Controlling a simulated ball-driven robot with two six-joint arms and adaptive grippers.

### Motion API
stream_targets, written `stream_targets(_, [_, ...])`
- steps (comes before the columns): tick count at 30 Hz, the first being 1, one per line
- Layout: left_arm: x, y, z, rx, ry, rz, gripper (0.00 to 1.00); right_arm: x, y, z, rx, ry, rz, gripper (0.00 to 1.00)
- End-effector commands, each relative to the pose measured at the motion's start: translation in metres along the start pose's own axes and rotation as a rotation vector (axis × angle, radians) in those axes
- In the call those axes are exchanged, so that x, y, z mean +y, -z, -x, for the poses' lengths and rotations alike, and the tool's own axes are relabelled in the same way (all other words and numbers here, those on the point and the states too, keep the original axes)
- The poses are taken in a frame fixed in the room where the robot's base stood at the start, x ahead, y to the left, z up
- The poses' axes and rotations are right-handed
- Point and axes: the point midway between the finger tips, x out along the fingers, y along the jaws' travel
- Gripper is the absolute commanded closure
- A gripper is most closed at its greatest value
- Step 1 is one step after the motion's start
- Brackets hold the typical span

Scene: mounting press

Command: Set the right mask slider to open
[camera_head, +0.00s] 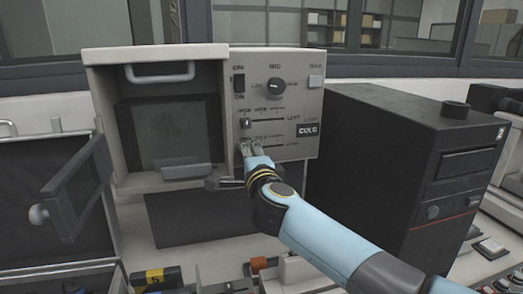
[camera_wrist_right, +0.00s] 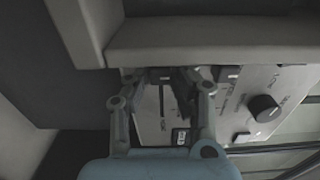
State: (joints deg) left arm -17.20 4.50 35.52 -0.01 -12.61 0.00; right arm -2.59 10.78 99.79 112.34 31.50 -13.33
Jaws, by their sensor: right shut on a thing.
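The mounting press control panel (camera_head: 288,85) faces me in the head view, with two horizontal slider slots. The upper one, labelled LEFT, has its knob, the left mask slider (camera_head: 246,123), at the left end of its slot. My right gripper (camera_head: 249,150) is at the left end of the lower slot and covers the lower knob there. In the right wrist view my right gripper (camera_wrist_right: 160,82) has its fingers on both sides of a dark knob with a white mark, the right mask slider (camera_wrist_right: 160,75), and is shut on it. My left gripper is not in view.
A dial (camera_head: 276,87) and a rocker switch (camera_head: 239,84) sit above the sliders. The press's open chamber (camera_head: 172,125) is to the left, with an open door (camera_head: 75,188). A black machine (camera_head: 400,165) stands close on the right of the panel.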

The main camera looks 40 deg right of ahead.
Motion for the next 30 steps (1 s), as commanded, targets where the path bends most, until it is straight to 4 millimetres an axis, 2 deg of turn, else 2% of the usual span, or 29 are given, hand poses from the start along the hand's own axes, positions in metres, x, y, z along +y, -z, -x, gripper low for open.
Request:
stream_targets(9, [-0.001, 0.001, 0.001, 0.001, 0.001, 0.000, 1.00, 0.002, -0.005, 0.001, -0.004, -0.003, 0.001, 1.00])
stream_targets(10, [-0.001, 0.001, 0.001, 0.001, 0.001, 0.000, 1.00, 0.002, -0.005, 0.001, -0.004, -0.003, 0.001, 0.77])
stream_targets(15, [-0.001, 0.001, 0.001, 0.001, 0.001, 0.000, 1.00, 0.001, -0.005, 0.001, -0.004, -0.002, 0.001, 0.56])
stream_targets(24, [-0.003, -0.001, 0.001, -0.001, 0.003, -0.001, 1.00, 0.001, -0.005, 0.003, -0.003, -0.001, 0.001, 0.56])
stream_targets(26, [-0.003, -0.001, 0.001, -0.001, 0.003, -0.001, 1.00, 0.001, -0.005, 0.008, -0.003, -0.001, 0.000, 0.56])
stream_targets(30, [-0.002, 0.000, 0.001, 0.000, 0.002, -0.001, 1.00, 0.002, -0.005, 0.033, -0.004, -0.004, -0.001, 0.56])
